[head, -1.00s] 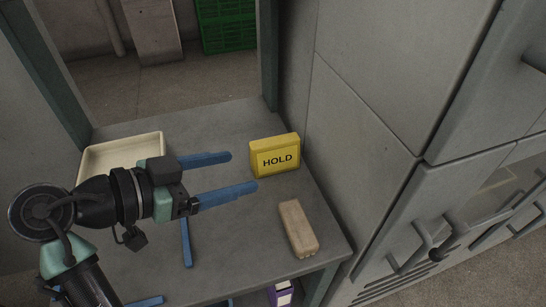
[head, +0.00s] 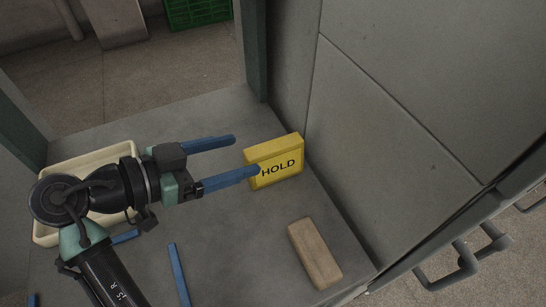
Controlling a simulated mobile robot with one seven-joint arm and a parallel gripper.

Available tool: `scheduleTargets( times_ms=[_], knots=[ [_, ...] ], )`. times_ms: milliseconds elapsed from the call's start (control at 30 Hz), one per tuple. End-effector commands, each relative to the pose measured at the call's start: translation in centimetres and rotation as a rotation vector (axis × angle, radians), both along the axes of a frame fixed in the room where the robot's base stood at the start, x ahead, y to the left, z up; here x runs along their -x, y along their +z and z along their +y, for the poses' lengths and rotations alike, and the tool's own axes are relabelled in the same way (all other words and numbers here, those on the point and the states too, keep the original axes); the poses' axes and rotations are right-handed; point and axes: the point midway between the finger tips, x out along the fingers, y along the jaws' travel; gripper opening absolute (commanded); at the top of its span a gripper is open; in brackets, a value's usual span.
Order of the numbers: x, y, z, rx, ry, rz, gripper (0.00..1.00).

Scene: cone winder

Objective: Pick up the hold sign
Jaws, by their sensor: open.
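The hold sign (head: 285,172) is a yellow block with a dark frame line and the word HOLD on its front. It stands upright on the grey table (head: 235,240), close to the grey wall panel. My gripper (head: 246,155) comes from the left with its two blue fingers spread and nothing between them. The nearer finger's tip overlaps the sign's left front edge in the head view. The farther finger's tip is left of and behind the sign's top left corner. I cannot tell whether the nearer finger touches the sign.
A tan block (head: 314,253) lies on the table in front of the sign. A cream tray (head: 48,235) is at the left, partly behind my arm. Grey wall panels (head: 375,150) rise close on the right. The table between my gripper and the tan block is clear.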

Motion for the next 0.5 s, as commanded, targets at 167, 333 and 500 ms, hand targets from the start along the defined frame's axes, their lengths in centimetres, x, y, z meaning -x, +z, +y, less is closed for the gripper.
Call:
scheduleTargets(
  times_ms=[167, 333, 500],
  knots=[
    [-0.8, -0.6, -1.2, 0.0, -0.001, 0.0, 0.79],
    [-1.7, -1.4, -2.6, 0.0, -0.003, 0.001, 0.79],
    [-3.1, -2.4, -4.4, -0.001, -0.001, 0.0, 0.79]
  ],
)
